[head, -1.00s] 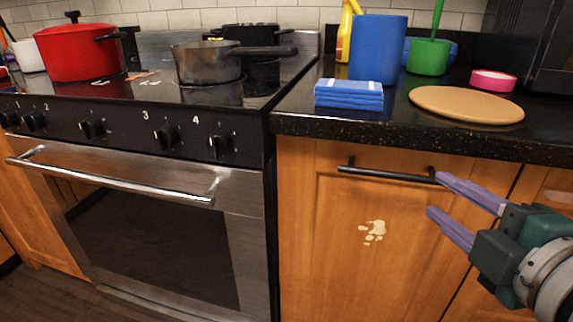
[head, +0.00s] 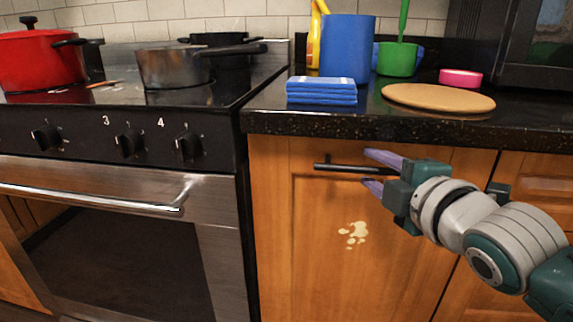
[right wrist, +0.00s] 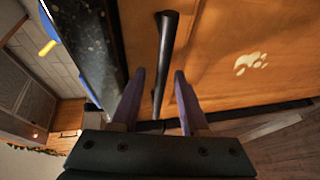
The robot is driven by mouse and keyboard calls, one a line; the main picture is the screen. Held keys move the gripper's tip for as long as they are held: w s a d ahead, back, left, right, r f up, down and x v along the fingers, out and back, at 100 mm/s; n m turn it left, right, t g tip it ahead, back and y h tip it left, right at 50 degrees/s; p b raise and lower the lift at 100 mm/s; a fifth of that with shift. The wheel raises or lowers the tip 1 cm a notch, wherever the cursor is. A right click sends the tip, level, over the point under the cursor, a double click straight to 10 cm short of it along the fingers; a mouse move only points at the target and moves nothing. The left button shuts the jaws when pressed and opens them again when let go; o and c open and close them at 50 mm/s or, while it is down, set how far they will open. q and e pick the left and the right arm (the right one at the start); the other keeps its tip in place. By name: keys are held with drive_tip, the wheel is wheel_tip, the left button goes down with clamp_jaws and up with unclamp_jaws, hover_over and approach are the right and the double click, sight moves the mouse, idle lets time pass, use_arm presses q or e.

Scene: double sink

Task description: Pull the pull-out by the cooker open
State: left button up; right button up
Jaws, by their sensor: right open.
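The pull-out (head: 300,230) is a wooden front just right of the cooker (head: 110,240), flush under the counter. Its dark bar handle (head: 338,168) runs level near the top. My right gripper (head: 370,170) is open at the handle's right end, one purple finger above the bar and one below. In the right wrist view, the handle (right wrist: 165,60) runs between the two open fingers (right wrist: 160,95); I cannot tell whether either touches it. My left gripper is not in view.
The black counter (head: 270,122) overhangs the front and holds blue cloths (head: 321,90), a blue cup (head: 347,45) and a round board (head: 438,97). The cooker's oven handle (head: 90,198) sticks out at left. A pale stain (head: 353,233) marks the front.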

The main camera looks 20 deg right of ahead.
clamp_jaws()
idle(0.3)
idle(1.1)
